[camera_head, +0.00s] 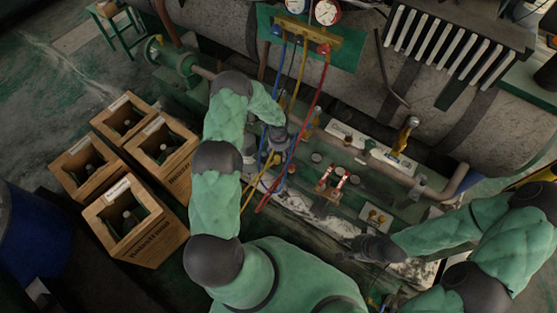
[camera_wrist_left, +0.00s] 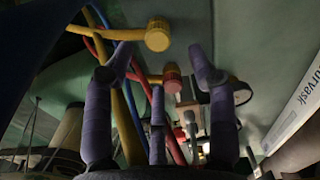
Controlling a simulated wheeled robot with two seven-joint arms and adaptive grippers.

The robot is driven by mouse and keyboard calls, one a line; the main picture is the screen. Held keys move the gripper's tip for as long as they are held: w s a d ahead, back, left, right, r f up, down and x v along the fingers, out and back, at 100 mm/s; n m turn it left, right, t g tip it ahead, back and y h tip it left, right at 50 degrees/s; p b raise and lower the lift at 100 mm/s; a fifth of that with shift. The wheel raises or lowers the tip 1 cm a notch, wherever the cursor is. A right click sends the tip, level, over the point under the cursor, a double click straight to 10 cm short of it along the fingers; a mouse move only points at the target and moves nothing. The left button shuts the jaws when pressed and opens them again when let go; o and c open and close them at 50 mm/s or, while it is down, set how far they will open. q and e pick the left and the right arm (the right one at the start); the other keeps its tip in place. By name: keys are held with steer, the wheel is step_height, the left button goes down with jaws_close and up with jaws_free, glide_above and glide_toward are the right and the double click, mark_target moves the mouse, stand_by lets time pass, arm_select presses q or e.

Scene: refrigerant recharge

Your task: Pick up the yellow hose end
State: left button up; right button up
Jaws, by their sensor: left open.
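The yellow hose (camera_head: 297,82) hangs from the gauge manifold in the head view and runs down behind my left gripper. In the left wrist view a yellow hose end (camera_wrist_left: 158,36) with a round cap shows at top centre, just beyond the fingertips. My left gripper (camera_wrist_left: 161,60) is open, its fingers spread, with nothing seen between them. In the head view my left gripper (camera_head: 277,143) is among the hoses and partly hidden. My right gripper (camera_head: 357,247) is low over the bench front, away from the hoses; its fingers are too small and dark to read.
The red hose (camera_head: 318,100) and blue hose (camera_head: 280,65) hang close beside the yellow one. A red cap (camera_wrist_left: 172,78) shows below the yellow end. Gauges (camera_head: 327,11) sit above. Wooden crates (camera_head: 143,253) with bottles stand at left. Valves and fittings crowd the bench.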

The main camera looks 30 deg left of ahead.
mark_target(278, 158)
arm_select(q)
steer(key=shift+a+f+b, duration=0.15)
steer(key=shift+f+b, duration=0.65)
steer(key=shift+f, duration=0.75)
steer(key=shift+a+f+b, duration=0.15)
steer(key=shift+f+b, duration=0.6)
steer(key=shift+f, duration=0.8)
steer(key=shift+r, duration=0.1)
jaws_close()
